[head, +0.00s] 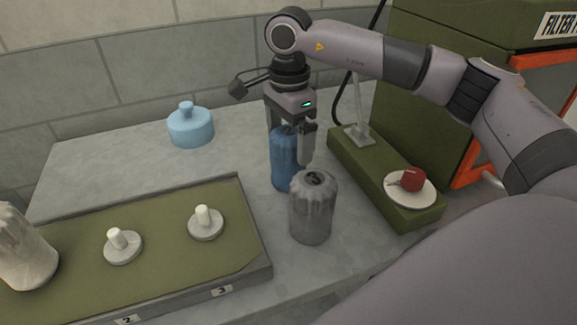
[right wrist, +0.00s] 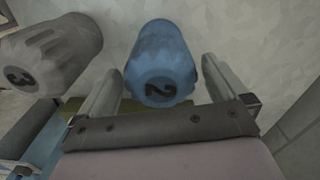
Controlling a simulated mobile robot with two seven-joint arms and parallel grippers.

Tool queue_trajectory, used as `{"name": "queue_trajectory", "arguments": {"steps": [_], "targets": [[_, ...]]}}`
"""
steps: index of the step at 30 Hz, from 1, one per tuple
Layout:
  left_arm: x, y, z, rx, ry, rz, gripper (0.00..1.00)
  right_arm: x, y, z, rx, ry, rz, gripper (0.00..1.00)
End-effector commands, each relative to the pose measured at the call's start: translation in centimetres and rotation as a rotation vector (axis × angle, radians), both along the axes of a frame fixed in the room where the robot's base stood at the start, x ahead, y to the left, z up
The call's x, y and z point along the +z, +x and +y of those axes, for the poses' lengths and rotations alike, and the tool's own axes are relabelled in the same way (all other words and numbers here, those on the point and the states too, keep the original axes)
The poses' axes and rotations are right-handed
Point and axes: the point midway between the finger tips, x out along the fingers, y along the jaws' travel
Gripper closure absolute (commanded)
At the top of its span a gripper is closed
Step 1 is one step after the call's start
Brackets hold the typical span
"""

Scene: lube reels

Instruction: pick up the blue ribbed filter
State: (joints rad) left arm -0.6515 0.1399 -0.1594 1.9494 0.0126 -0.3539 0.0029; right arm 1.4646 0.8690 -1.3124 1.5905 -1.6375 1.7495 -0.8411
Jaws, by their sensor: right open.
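The blue ribbed filter (head: 284,172) stands upright on the grey table, partly hidden behind my right gripper (head: 289,148). In the right wrist view, the blue filter (right wrist: 160,55) shows a dark "2" on its end. My right gripper (right wrist: 160,88) is open there, with one finger on each side of the filter's end and visible gaps to both fingers. My left gripper is not in view.
A grey ribbed filter (head: 312,212), marked "3" in the right wrist view (right wrist: 50,52), stands close beside the blue one. A green tray (head: 170,240) with posts lies left. A green stand (head: 360,165) with a white dish (head: 408,196) is right. A light-blue lidded pot (head: 190,128) stands behind.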

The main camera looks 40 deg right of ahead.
Motion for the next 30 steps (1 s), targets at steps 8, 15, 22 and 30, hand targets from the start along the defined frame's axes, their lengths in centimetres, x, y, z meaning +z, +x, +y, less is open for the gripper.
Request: {"name": "queue_trajectory", "arguments": {"steps": [8,15,22,30], "targets": [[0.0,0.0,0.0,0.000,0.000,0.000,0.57,-0.1,0.0,0.0,0.000,0.000,-0.001,0.20],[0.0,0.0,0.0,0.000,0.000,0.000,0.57,0.0,0.0,0.0,0.000,0.001,-0.002,0.77],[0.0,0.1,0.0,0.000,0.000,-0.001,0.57,0.2,0.1,0.0,0.000,0.001,-0.003,0.77],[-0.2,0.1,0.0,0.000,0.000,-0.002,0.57,3.1,0.1,0.0,0.000,0.003,-0.006,0.77]]}}
